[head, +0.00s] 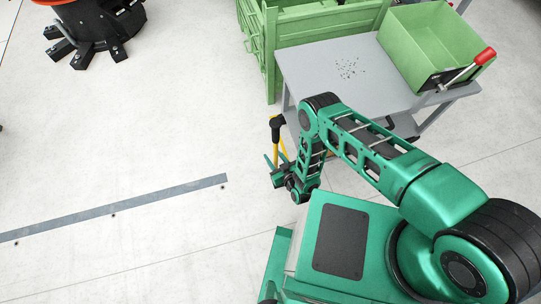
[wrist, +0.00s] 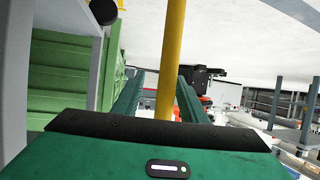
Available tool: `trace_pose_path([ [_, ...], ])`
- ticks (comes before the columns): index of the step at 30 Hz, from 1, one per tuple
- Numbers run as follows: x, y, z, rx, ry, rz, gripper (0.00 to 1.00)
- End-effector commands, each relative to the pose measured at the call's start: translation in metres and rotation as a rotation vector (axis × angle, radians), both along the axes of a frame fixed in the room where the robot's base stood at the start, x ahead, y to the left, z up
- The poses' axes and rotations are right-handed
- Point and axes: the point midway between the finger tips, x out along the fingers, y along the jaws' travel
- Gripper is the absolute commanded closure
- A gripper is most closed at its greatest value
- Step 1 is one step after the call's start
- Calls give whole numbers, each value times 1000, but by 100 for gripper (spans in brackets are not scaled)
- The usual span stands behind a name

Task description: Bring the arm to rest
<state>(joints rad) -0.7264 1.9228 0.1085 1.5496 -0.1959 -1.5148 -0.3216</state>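My arm is green and bent, reaching out from my base in the head view. My gripper (head: 270,168) hangs low over the floor at its end, left of the grey table. In the wrist view my gripper (wrist: 161,85) has its two green fingers apart. A yellow post (wrist: 172,60) stands upright in line with the gap, nearer the right finger, with a visible gap to the left finger. I cannot tell whether it is between the fingers or just beyond them. In the head view yellow bars (head: 283,150) with a black top (head: 277,124) show beside the gripper.
A grey table (head: 320,62) holds a green bin (head: 435,45) and small dark bits. A red-handled lever (head: 485,57) is at the bin's front. A large green crate (head: 268,50) stands behind. A black-footed orange machine (head: 95,30) is at upper left. The left floor is clear.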

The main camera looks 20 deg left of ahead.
Motion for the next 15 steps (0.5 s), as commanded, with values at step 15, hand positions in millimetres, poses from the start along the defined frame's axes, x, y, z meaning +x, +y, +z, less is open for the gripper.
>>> trace_pose_path([
  [15,-46,-41,25,1,1,1,61],
])
